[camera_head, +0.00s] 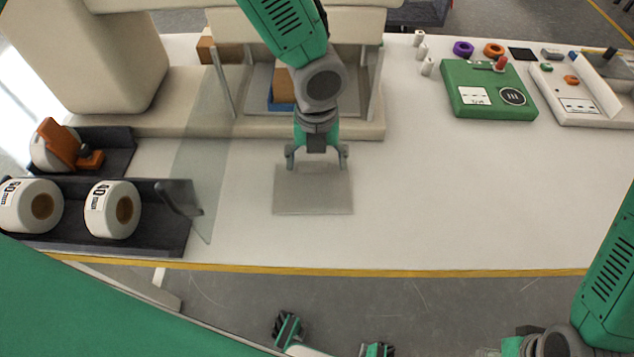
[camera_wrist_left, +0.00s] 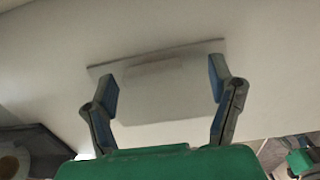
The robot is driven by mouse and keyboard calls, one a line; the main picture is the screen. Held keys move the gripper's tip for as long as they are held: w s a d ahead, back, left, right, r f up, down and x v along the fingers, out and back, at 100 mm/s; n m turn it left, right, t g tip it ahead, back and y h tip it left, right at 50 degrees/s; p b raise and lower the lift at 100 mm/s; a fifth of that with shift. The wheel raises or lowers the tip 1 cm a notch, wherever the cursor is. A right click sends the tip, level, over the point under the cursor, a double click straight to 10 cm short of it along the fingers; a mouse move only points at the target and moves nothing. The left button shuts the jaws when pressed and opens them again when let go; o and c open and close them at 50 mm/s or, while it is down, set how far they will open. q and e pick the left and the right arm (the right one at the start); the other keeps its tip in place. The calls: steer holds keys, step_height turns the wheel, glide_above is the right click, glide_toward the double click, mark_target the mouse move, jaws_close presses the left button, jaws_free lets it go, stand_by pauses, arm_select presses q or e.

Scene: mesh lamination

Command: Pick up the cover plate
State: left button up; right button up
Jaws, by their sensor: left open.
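The cover plate (camera_head: 313,197) is a flat, grey, thin rectangle lying on the white table in front of the machine. It also shows in the left wrist view (camera_wrist_left: 155,104), between and beyond the fingers. My left gripper (camera_head: 317,164) is open and empty, pointing down over the plate's far edge. In the left wrist view the two fingers of my left gripper (camera_wrist_left: 164,84) stand wide apart, one near each side of the plate. I cannot tell its exact height above the plate.
A clear upright panel (camera_head: 205,150) stands left of the plate. Dark trays with white rolls (camera_head: 112,209) are at the left. A green control box (camera_head: 488,89) sits at the back right. The table right of the plate is clear up to its yellow front edge (camera_head: 400,271).

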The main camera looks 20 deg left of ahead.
arm_select(q)
steer(key=shift+a+f, duration=0.2)
steer(key=shift+f, duration=0.4)
steer(key=shift+a, duration=0.35)
steer(key=c, duration=1.4)
steer(key=shift+d+r, duration=0.1)
steer(key=shift+d, duration=0.25)
steer(key=shift+c, duration=0.2)
